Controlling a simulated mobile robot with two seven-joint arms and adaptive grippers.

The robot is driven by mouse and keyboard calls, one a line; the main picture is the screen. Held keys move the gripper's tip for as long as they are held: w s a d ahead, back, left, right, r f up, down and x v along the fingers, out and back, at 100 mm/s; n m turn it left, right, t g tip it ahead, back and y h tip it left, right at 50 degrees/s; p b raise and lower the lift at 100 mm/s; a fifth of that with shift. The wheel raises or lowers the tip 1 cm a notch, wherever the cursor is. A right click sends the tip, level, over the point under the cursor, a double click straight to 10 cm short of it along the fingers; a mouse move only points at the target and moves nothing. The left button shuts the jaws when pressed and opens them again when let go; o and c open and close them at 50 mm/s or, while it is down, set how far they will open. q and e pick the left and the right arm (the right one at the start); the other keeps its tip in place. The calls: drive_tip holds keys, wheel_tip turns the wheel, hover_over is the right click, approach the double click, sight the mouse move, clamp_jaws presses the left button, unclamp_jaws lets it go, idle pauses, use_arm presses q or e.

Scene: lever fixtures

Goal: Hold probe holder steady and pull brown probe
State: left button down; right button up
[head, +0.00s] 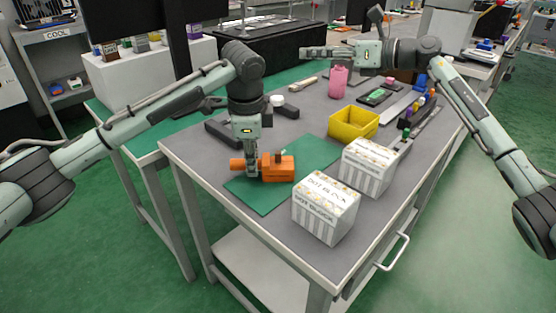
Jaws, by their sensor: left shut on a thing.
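An orange block-like fixture, which looks like the probe holder (284,168), lies on the green mat (264,199) near the table's front left. A small dark piece stands up from its top. My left gripper (252,174) points down and is shut on the holder, with orange showing on both sides of the fingers. I cannot make out a distinct brown probe. My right gripper (308,53) is raised over the far part of the table, pointing left, away from the holder. Its fingers are too small to tell whether they are open.
Two white printed boxes stand right of the mat, a nearer one (325,209) and a farther one (367,167). A yellow bin (353,123) and a pink bottle (338,82) stand behind. Several small items line the right edge. The front of the mat is clear.

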drive_tip(key=s+a+f+n+g+h, duration=0.1)
drive_tip(key=s+a+n+g+h, duration=0.1)
drive_tip(key=s+a+n+g, duration=0.3)
drive_tip(key=n+g+h, duration=0.3)
drive_tip(key=g+h, duration=0.1)
drive_tip(key=h, duration=0.3)
approach(280, 152)
drive_tip(key=x, duration=0.9)
drive_tip(key=shift+f, duration=0.1)
drive_tip(key=shift+c, duration=0.5)
clamp_jaws()
